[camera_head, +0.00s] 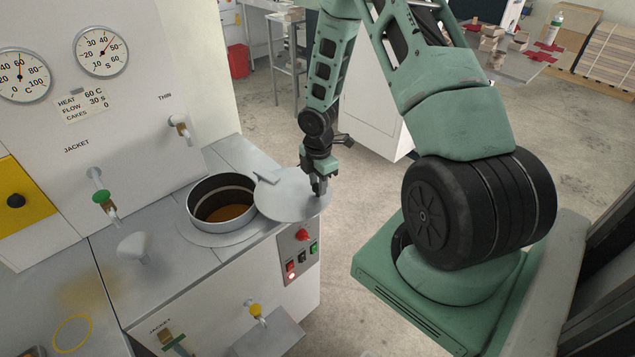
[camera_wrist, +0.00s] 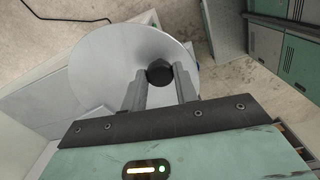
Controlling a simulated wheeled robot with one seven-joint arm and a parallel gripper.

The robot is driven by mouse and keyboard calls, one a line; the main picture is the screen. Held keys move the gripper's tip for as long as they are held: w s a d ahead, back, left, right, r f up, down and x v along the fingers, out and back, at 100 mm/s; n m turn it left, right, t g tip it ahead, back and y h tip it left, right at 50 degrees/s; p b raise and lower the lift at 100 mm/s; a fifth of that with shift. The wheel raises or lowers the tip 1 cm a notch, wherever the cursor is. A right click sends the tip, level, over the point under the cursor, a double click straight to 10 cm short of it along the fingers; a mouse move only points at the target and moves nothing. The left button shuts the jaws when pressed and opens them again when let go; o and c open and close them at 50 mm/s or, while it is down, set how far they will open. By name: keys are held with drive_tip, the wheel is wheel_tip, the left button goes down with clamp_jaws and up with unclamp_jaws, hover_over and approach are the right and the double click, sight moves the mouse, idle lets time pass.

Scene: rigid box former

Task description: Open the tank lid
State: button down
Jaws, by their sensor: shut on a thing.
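The tank (camera_head: 190,204) is a round metal vessel set into the machine's top, with brown liquid inside. The round grey lid (camera_head: 284,205) lies to the right of the tank's mouth, overlapping its right rim edge in the picture and leaving most of the opening uncovered. My gripper (camera_head: 318,190) is over the right part of the lid. In the wrist view, my gripper (camera_wrist: 160,80) is shut on the lid's dark knob (camera_wrist: 160,74), with the pale lid disc (camera_wrist: 115,60) beneath. I cannot tell whether the lid rests on the rim.
A green-handled valve (camera_head: 102,197) and a white funnel-like piece (camera_head: 134,247) are left of the tank. Switches (camera_head: 303,236) are on the front below the lid.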

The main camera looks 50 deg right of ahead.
drive_tip(key=c, duration=1.1)
unclamp_jaws()
wheel_tip(320, 180, up, 18)
drive_tip(key=shift+f+b, duration=0.25)
drive_tip(key=shift+b, duration=0.2)
drive_tip(key=s+a+m+b, duration=0.2)
drive_tip(key=a, duration=0.8)
drive_tip(key=s+a+m+b, duration=0.1)
drive_tip(key=s+a+b, duration=0.15)
drive_tip(key=a, duration=0.85)
drive_tip(key=s+a+m+b, duration=0.1)
drive_tip(key=s+a, duration=0.3)
drive_tip(key=s, duration=0.1)
drive_tip(key=s+a+m+b, duration=0.1)
drive_tip(key=s+a+m, duration=0.1)
drive_tip(key=s+a, duration=0.2)
drive_tip(key=s+a+m+b, duration=0.1)
drive_tip(key=s+a, duration=0.4)
drive_tip(key=s, duration=0.2)
drive_tip(key=shift+s+f+m+y, duration=0.1)
drive_tip(key=shift+s+m+y, duration=0.05)
drive_tip(key=shift+m+y, duration=0.2)
